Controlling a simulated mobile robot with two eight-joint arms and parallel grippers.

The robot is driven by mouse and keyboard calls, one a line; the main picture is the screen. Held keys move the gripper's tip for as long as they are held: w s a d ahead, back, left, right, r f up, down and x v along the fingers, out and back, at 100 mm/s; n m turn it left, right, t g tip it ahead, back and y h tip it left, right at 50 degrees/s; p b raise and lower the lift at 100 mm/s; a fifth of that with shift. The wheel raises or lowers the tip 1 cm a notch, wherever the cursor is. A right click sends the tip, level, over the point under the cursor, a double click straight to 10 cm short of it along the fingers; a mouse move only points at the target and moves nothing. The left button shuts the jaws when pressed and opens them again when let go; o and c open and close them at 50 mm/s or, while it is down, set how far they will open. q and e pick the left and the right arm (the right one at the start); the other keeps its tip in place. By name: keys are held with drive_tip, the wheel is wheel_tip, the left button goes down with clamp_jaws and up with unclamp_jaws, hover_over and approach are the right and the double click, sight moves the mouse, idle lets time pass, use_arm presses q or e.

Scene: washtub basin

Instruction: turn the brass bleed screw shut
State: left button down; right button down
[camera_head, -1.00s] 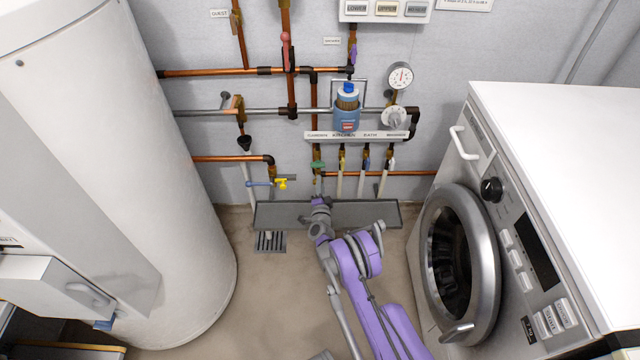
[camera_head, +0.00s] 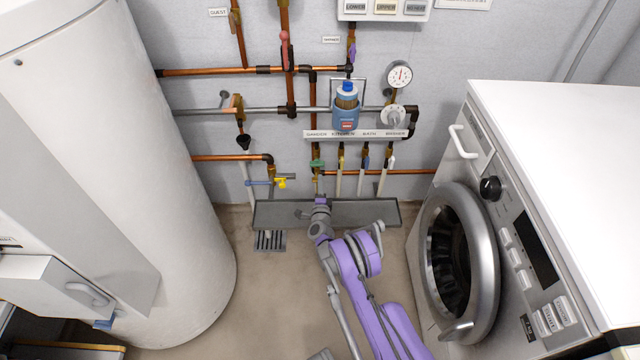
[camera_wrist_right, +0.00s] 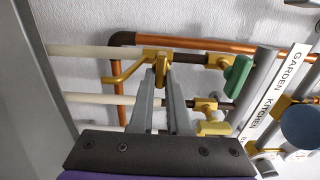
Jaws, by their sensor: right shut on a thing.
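The brass bleed screw (camera_wrist_right: 162,60) sits on a brass fitting on the garden branch in the right wrist view, beside a bent brass spout (camera_wrist_right: 118,76). My right gripper (camera_wrist_right: 161,72) is shut on the screw, with a grey finger on either side. The fingers cover part of the screw. In the head view my right gripper (camera_head: 320,203) is low at the wall below the green garden valve handle (camera_head: 318,164), and the screw cannot be made out there. The green handle (camera_wrist_right: 237,75) also shows in the wrist view. My left gripper is out of view.
White and copper pipes (camera_wrist_right: 220,45) and other brass valves (camera_wrist_right: 212,128) run close around the gripper. A grey tray (camera_head: 375,214) lies below the pipes. A white tank (camera_head: 190,250) stands left and a washing machine (camera_head: 560,180) right. The floor between is open.

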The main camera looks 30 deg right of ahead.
drive_tip(key=c, duration=0.9)
unclamp_jaws()
